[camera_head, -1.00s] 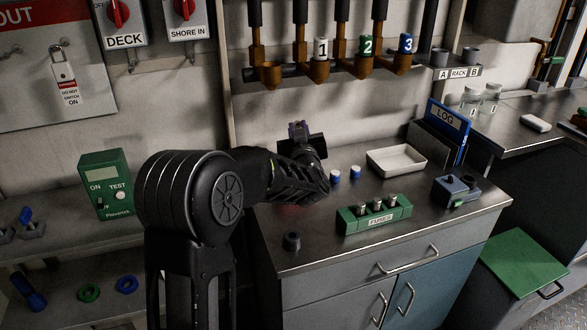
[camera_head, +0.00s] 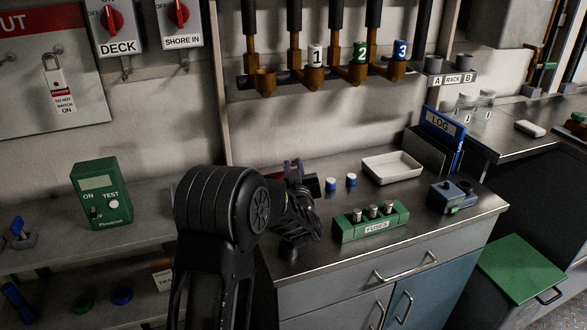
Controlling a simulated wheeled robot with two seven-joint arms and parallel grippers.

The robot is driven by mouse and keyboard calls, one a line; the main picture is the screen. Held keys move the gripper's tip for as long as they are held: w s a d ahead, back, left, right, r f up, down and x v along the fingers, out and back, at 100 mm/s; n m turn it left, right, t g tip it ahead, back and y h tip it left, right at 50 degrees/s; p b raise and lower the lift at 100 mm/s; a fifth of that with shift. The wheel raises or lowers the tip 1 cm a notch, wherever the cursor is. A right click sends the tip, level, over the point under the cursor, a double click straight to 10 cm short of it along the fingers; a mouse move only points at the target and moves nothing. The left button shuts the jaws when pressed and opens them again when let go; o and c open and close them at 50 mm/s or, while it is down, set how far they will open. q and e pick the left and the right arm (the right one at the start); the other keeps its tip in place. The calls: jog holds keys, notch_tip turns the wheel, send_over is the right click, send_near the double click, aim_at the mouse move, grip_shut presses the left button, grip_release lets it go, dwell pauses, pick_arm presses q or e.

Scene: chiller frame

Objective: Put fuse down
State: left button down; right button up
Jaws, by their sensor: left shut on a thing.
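My left gripper (camera_head: 300,195) is over the left part of the steel counter, seen mostly from behind and partly covered by my own arm. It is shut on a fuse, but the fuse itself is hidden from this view. The green fuse block (camera_head: 371,227), labelled FUSES, stands on the counter to the right of the gripper, apart from it. My right gripper is not in view.
Two blue-and-white caps (camera_head: 351,180), a white tray (camera_head: 392,168) and a blue-grey device (camera_head: 452,197) stand behind and right.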

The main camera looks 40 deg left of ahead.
pick_arm(q)
jog(key=shift+f+b, duration=0.5)
jog(key=shift+b, duration=0.05)
jog(key=c, duration=1.3)
grip_release()
jog(key=shift+r, duration=0.1)
jog(key=shift+r+p, duration=0.65)
jog(key=shift+p, duration=0.2)
jog(key=v, duration=0.6)
jog(key=b+v, duration=0.1)
jog(key=v, duration=0.5)
jog(key=shift+f, duration=0.25)
